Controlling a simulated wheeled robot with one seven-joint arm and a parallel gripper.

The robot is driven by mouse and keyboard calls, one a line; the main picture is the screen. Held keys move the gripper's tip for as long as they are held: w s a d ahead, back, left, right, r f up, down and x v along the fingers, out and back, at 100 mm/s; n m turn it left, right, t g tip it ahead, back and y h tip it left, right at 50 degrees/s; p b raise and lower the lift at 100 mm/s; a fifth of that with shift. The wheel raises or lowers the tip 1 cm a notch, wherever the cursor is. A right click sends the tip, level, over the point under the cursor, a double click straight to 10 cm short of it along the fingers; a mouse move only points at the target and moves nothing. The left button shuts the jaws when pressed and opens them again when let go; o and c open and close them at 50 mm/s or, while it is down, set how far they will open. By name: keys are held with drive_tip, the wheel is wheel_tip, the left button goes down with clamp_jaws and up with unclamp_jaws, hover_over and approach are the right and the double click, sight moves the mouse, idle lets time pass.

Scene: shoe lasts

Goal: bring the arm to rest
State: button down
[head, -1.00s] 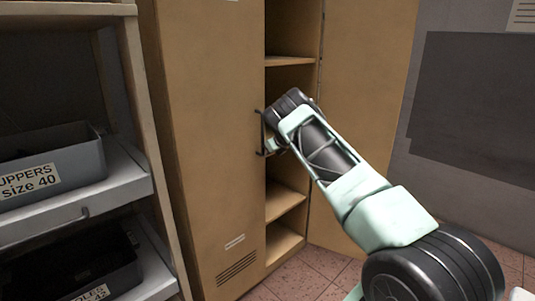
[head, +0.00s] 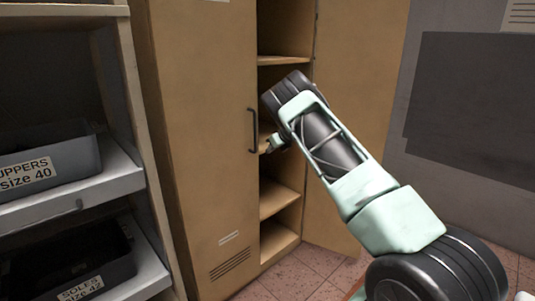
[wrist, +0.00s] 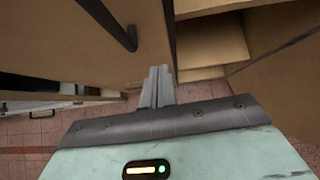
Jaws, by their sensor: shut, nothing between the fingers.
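My arm reaches up and left from the lower right of the head view, in front of a tan cabinet. My gripper (wrist: 157,85) shows in the wrist view with its two grey fingers together, shut and empty. In the head view only a small part of it (head: 275,143) shows below the wrist, just right of the black handle (head: 252,130) on the left cabinet door (head: 205,120). The handle also shows in the wrist view (wrist: 108,22), up and left of the fingers and apart from them.
The cabinet's right door (head: 360,110) stands open, and the gap shows inner shelves (head: 280,198). A rack (head: 100,186) with labelled grey bins (head: 45,160) stands close on the left. Tiled floor (head: 310,275) shows below. A dark panel (head: 470,105) is on the right wall.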

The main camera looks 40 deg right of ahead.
drive_tip(key=shift+v, duration=2.95)
drive_tip(key=w+a+r+m+t+h+p, duration=0.1)
drive_tip(key=w+a+r+m, duration=0.1)
drive_tip(key=a+r+m, duration=0.35)
drive_tip(key=w+a+r+m+t+p, duration=0.1)
drive_tip(key=w+a+r+m+t, duration=0.15)
drive_tip(key=a+m, duration=0.6)
drive_tip(key=s+a+r+m+g, duration=0.1)
drive_tip(key=s+a+m, duration=0.25)
drive_tip(key=a, duration=0.55)
drive_tip(key=s+a+r+m+g, duration=0.15)
drive_tip(key=s+a, duration=0.35)
drive_tip(key=a, duration=0.5)
drive_tip(key=s+a+m+g+y+p, duration=0.1)
drive_tip(key=s+a+m+g, duration=0.15)
drive_tip(key=s+a, duration=0.55)
drive_tip(key=s+a+m+g+p, duration=0.1)
drive_tip(key=s+a+m+g, duration=0.3)
drive_tip(key=s, duration=0.7)
drive_tip(key=s+a+m+g+y+p, duration=0.1)
drive_tip(key=s+a+m, duration=0.1)
drive_tip(key=s+a, duration=0.65)
drive_tip(key=s+f+m+g+h, duration=0.1)
drive_tip(key=s+g, duration=0.1)
drive_tip(key=s, duration=1.3)
drive_tip(key=shift+d+f+m, duration=0.25)
drive_tip(key=shift+d+m, duration=0.1)
drive_tip(key=shift+d, duration=0.1)
